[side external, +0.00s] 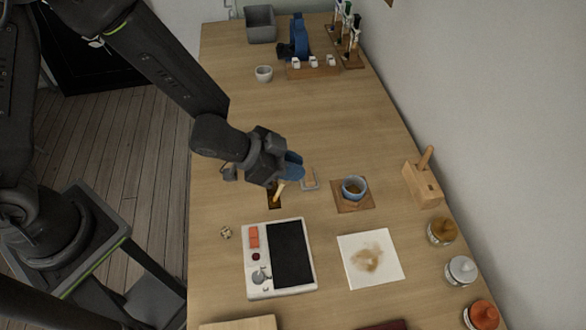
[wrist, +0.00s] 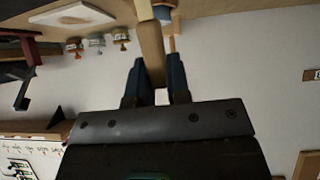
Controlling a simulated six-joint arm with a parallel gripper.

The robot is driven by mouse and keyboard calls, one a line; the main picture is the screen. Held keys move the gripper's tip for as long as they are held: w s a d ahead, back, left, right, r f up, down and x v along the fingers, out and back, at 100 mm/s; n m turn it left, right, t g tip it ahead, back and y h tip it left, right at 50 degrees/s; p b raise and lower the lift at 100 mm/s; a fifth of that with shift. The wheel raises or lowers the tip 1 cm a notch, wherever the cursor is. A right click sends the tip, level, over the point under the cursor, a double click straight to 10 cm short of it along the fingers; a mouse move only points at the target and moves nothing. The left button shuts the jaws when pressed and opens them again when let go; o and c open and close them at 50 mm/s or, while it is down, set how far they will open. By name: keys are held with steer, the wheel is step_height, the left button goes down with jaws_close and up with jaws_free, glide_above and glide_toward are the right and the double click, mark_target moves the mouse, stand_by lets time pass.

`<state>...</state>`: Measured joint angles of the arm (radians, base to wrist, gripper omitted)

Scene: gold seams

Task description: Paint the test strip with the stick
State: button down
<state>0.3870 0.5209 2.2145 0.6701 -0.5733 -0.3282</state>
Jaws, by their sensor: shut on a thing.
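In the wrist view the stick (wrist: 152,50) stands between the two blue fingers (wrist: 155,80). A blue-grey cup (side external: 354,187) with brownish-gold contents sits on a wooden square (side external: 344,206), right of the gripper.
A white tile (side external: 351,273) with a brownish-gold smear lies at the front right. A device with a black panel (side external: 291,254) lies left of it. A wooden block (side external: 422,184) and several jars (side external: 461,270) line the right edge. A grey bracket (side external: 312,186) lies close by the gripper.

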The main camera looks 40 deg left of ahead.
steer(key=w+a, duration=0.4)
steer(key=shift+w+a, duration=0.4)
stand_by(0.9)
steer(key=shift+r, duration=0.1)
steer(key=shift+r, duration=2.95)
step_height(320, 180, up, 3)
